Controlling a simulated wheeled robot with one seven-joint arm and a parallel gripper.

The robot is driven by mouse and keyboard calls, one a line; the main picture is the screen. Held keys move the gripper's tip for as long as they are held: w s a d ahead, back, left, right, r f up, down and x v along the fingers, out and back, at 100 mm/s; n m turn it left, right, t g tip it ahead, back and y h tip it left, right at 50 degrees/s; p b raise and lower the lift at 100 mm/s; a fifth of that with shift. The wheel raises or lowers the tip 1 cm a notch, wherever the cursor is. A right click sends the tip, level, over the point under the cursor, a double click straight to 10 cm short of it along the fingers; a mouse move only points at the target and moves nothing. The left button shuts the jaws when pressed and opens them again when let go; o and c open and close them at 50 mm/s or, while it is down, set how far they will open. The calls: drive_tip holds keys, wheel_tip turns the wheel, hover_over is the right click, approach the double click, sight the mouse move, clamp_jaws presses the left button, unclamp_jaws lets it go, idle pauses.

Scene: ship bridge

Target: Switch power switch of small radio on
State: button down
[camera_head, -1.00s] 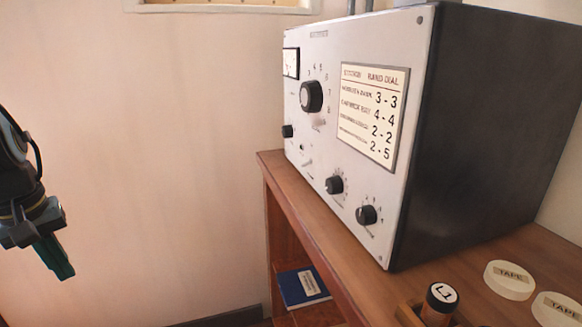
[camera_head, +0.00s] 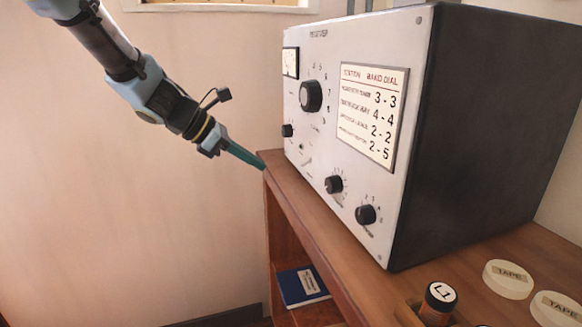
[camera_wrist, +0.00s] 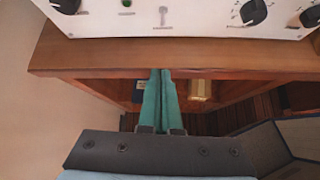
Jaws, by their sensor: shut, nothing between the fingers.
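The small radio (camera_head: 350,110) stands on the wooden desk, with a light grey front panel and dark side. A small lever switch (camera_head: 307,162) sits low on the panel between the knobs; a silver lever shows in the wrist view (camera_wrist: 163,14) at the top, pointing up there. I cannot read its label. My gripper (camera_head: 262,165) has green fingers pressed together and holds nothing. Its tips are near the desk's left front edge, to the left of the panel and apart from the switch. In the wrist view the fingers (camera_wrist: 160,76) point toward the desk edge below the lever.
The wooden desk (camera_head: 300,205) has a narrow strip in front of the radio. Black knobs (camera_head: 311,96) stick out from the panel. Below, a blue book (camera_head: 300,288) lies on a shelf.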

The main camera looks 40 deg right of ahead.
sight(306, 163)
drive_tip(key=p+x, duration=0.1)
drive_tip(key=x, duration=0.9)
drive_tip(key=shift+d, duration=0.15)
drive_tip(key=r+p, duration=0.2)
drive_tip(key=r, duration=0.1)
drive_tip(key=shift+s+d, duration=0.2)
drive_tip(key=shift+s, duration=0.1)
drive_tip(key=shift+d+r, duration=0.2)
drive_tip(key=shift+r, duration=0.15)
drive_tip(key=shift+s+r+p, duration=0.1)
drive_tip(key=shift+s+p, duration=0.05)
drive_tip(key=shift+p, duration=0.2)
